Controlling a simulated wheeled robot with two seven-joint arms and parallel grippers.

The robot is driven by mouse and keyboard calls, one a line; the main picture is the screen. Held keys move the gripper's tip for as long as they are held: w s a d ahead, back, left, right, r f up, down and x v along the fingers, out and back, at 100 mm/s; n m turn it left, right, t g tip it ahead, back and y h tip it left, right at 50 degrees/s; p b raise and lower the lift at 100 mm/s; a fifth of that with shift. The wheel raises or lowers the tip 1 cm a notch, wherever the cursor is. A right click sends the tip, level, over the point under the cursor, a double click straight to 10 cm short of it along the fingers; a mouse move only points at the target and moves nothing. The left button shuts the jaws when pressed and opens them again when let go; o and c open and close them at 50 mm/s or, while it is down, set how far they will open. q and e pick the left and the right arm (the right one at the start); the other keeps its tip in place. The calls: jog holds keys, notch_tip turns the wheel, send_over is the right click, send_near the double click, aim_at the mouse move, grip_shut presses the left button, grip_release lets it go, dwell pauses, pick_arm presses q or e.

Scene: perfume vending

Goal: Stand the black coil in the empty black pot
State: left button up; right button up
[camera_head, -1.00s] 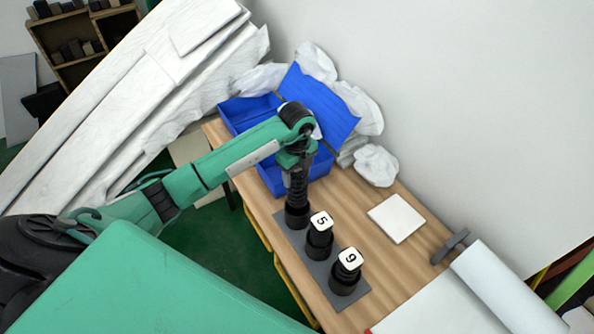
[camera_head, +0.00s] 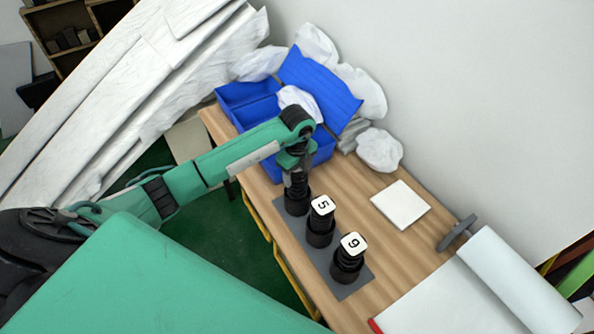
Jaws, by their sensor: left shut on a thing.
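My left gripper (camera_head: 297,178) points down over the far-left black pot (camera_head: 297,207) and is shut on the black coil (camera_head: 298,190). The coil looks upright, with its lower end in or just at the mouth of the pot; the gripper hides its top and I cannot tell whether it touches the bottom. Two other black pots stand in line, each with a black coil and a white numbered tag, one marked 5 (camera_head: 322,204) and one that reads 9 or 6 (camera_head: 353,244). My right gripper is not in view.
The pots stand on a grey mat (camera_head: 349,289) along the wooden table's (camera_head: 385,262) near edge. A blue box (camera_head: 245,108) with white wrapping is behind my arm. A white square (camera_head: 402,205) and a white paper roll (camera_head: 515,280) lie to the right.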

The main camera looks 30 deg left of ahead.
pick_arm(q)
jog(key=shift+f, duration=0.2)
jog(key=o, duration=1.2)
jog(key=shift+r, duration=0.1)
notch_tip(320, 180, up, 12)
jog(key=b, duration=0.2)
jog(key=shift+r+b, duration=0.1)
jog(key=shift+b, duration=0.3)
jog(key=shift+r, duration=0.75)
jog(key=shift+d+f, duration=0.1)
